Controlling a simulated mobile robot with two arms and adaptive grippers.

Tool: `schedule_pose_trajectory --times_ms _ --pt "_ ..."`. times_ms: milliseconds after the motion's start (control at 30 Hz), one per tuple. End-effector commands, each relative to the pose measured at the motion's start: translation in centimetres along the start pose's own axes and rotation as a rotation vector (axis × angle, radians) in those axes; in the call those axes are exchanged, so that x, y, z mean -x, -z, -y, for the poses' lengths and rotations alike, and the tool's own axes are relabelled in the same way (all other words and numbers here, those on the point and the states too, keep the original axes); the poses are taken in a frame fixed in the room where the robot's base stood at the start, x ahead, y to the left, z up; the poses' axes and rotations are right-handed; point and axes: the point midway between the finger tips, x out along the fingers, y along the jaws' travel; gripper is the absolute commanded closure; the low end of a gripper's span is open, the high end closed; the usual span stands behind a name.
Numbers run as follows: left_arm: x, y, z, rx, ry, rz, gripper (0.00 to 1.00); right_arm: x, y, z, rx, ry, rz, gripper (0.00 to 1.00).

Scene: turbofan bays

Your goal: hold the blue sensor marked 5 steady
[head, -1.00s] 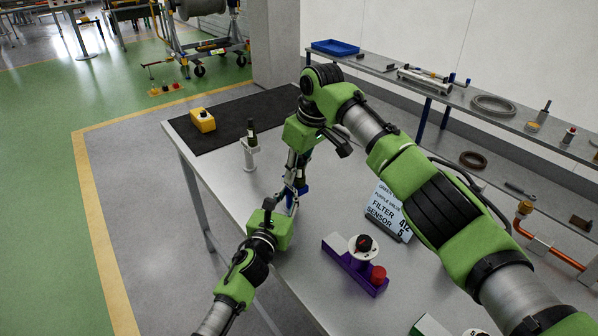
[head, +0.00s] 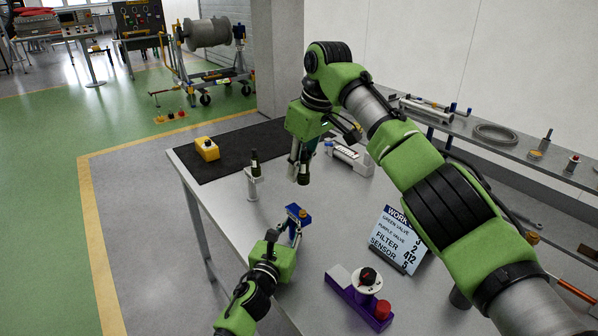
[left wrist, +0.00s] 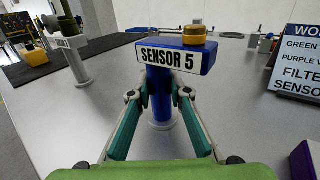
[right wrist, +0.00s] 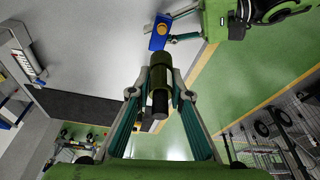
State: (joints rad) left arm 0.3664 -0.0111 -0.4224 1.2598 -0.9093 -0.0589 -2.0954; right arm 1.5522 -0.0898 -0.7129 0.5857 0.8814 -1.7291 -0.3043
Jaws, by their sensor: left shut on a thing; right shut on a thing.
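The blue sensor (left wrist: 205,60) carries a "SENSOR 5" label and a brass-coloured cap. In the left wrist view it stands upright, with a pale round post (left wrist: 162,120) beneath it. My left gripper (left wrist: 160,98) is shut around its blue stem; the sensor also shows in the head view (head: 297,213). My right gripper (head: 302,168) is shut on a dark olive cylinder with a black end, which shows in the right wrist view (right wrist: 160,78). That cylinder is held above the table, behind the sensor in the head view and apart from it.
A similar dark piece (head: 254,164) stands on a pale post. A sign (head: 400,238) and a purple block with a red knob (head: 360,303) stand at the right. A yellow box (head: 207,149) sits on the black mat (head: 225,145). The table between is clear.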

Motion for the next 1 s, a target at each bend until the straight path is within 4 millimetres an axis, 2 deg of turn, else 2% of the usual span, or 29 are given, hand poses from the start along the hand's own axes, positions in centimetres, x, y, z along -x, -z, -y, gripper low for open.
schedule_pose_trajectory --times_ms 33,67,100,133,567,767,1000 --pt "0.0 0.1 0.0 0.0 -0.001 -0.001 1.0 0.0 0.0 0.0 0.0 0.0 -0.001 1.0" --pt "0.0 0.1 0.0 0.0 -0.001 -0.001 0.74 0.0 0.0 0.0 0.0 0.0 -0.001 1.0" --pt "0.0 0.1 0.0 0.0 -0.001 -0.001 0.64 0.0 0.0 0.0 0.0 0.0 -0.001 1.0" --pt "0.0 0.1 0.0 0.0 -0.001 -0.001 0.63 0.0 0.0 0.0 0.0 0.0 -0.001 1.0" --pt "0.6 0.0 -0.1 -0.003 -0.001 0.0 0.63 0.0 0.0 0.0 0.0 0.0 -0.001 1.0" --pt "3.5 0.2 0.0 -0.004 0.002 -0.002 0.63 0.0 0.0 0.0 0.0 0.0 -0.001 1.0" --pt "8.3 0.2 -0.1 -0.001 0.0 -0.003 0.63 0.0 0.0 0.0 0.0 0.0 -0.001 1.0"
